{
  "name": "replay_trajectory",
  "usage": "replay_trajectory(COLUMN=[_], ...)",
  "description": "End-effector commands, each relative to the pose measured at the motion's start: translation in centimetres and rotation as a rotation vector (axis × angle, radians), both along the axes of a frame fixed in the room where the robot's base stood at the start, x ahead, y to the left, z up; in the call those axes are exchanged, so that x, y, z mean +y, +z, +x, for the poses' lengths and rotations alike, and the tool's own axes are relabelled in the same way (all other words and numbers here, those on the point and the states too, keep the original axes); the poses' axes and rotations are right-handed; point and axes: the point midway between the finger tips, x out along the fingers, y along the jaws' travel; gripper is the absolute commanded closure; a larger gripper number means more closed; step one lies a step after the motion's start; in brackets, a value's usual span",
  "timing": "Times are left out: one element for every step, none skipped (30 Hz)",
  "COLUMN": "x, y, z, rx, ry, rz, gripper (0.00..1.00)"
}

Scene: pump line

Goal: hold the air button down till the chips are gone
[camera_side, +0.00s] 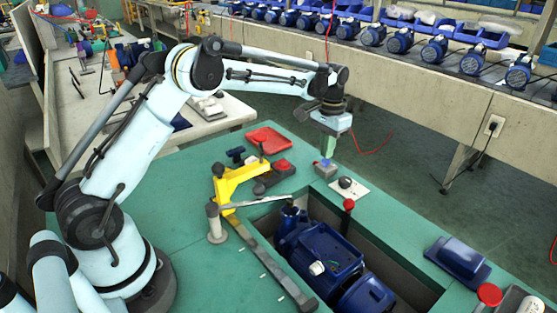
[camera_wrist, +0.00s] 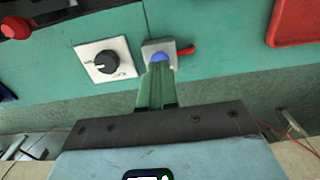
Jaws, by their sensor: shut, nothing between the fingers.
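The air button looks to be the blue round cap (camera_wrist: 160,57) on a small grey box with a red tab at its right in the wrist view. It also shows in the side view (camera_side: 325,163). My gripper (camera_wrist: 157,68) has its green fingers shut, with nothing between them. Its tips are at the near edge of the blue cap and partly cover it. In the side view my gripper (camera_side: 328,156) points down at the cap. I cannot tell whether the cap is pressed in. I cannot make out any chips.
A black knob on a white plate (camera_wrist: 107,62) sits beside the button. A recess in the green bench holds a blue pump with an open tray (camera_side: 335,250). A red mushroom knob (camera_side: 349,204), a yellow bracket (camera_side: 235,178) and a red tray (camera_side: 268,138) stand nearby.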

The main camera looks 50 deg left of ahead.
Motion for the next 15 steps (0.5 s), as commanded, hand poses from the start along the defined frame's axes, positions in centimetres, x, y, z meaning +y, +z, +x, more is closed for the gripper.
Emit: replay_trajectory(x=[0.0,0.0,0.0,0.0,0.0,0.0,0.0,0.0,0.0,0.0,0.0,0.0,0.0,0.0,0.0], y=[-0.2,-0.2,-0.3,-0.4,-0.5,-0.6,-0.7,-0.8,-0.9,-1.0,-1.1,-1.2,-1.2,-1.1,-1.2], z=[0.0,0.0,0.0,0.0,0.0,0.0,0.0,0.0,0.0,0.0,0.0,0.0,0.0,0.0,0.0], rx=[0.0,0.0,0.0,0.0,0.0,0.0,0.0,0.0,0.0,0.0,0.0,0.0,0.0,0.0,0.0], ry=[0.0,0.0,0.0,0.0,0.0,0.0,0.0,0.0,0.0,0.0,0.0,0.0,0.0,0.0,0.0], rz=[0.0,0.0,0.0,0.0,0.0,0.0,0.0,0.0,0.0,0.0,0.0,0.0,0.0,0.0,0.0], gripper=[1.0,1.0,1.0,1.0,1.0,1.0,1.0,1.0,1.0,1.0,1.0,1.0,1.0,1.0,1.0])
